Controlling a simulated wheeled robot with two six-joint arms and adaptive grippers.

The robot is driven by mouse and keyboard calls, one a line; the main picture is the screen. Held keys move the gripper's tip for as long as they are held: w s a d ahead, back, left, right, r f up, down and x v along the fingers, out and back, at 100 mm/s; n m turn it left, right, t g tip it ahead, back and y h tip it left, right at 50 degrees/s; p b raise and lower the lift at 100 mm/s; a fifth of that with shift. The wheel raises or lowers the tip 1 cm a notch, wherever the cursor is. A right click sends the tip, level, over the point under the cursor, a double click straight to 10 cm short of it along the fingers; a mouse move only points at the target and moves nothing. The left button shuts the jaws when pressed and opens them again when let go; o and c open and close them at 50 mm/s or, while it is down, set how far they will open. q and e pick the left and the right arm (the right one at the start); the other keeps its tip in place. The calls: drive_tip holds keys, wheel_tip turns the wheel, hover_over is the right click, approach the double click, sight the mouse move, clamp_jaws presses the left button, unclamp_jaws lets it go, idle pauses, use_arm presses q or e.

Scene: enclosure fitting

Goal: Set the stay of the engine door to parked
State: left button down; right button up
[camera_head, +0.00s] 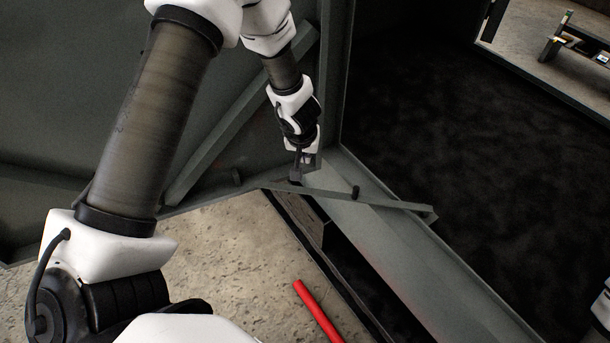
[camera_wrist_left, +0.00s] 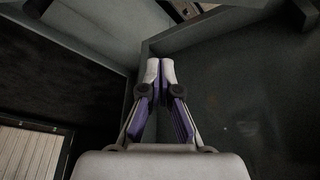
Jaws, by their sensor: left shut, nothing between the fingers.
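The stay (camera_head: 390,203) is a flat grey bar in the head view. It lies across the sill of the engine enclosure, its left end near the open door's lower edge. A small dark peg (camera_head: 355,192) stands at its middle. The engine door (camera_head: 110,120) is the grey panel on the left, with a diagonal brace. My left gripper (camera_head: 296,178) is shut and empty, with its fingertips at or just above the stay's left part; I cannot tell whether they touch. In the left wrist view its fingertips (camera_wrist_left: 160,70) meet. My right gripper is out of view.
The sill (camera_head: 415,275) runs from centre to lower right, beside the dark enclosure interior (camera_head: 450,130). Another dark peg (camera_head: 236,176) sits near the door's lower edge. A red bar (camera_head: 318,310) shows over the concrete floor (camera_head: 230,250). A bench (camera_head: 575,45) stands far right.

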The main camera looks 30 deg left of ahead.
use_arm(q)
drive_tip(key=b+x, duration=0.4)
drive_tip(key=x, duration=0.5)
drive_tip(key=shift+f, duration=0.4)
drive_tip(key=s+b, duration=0.1)
drive_tip(key=b, duration=0.1)
drive_tip(key=s+d+b, duration=0.1)
drive_tip(key=s+b, duration=0.1)
drive_tip(key=shift+s+d, duration=0.2)
drive_tip(key=shift+s, duration=0.05)
drive_tip(key=shift+s, duration=0.1)
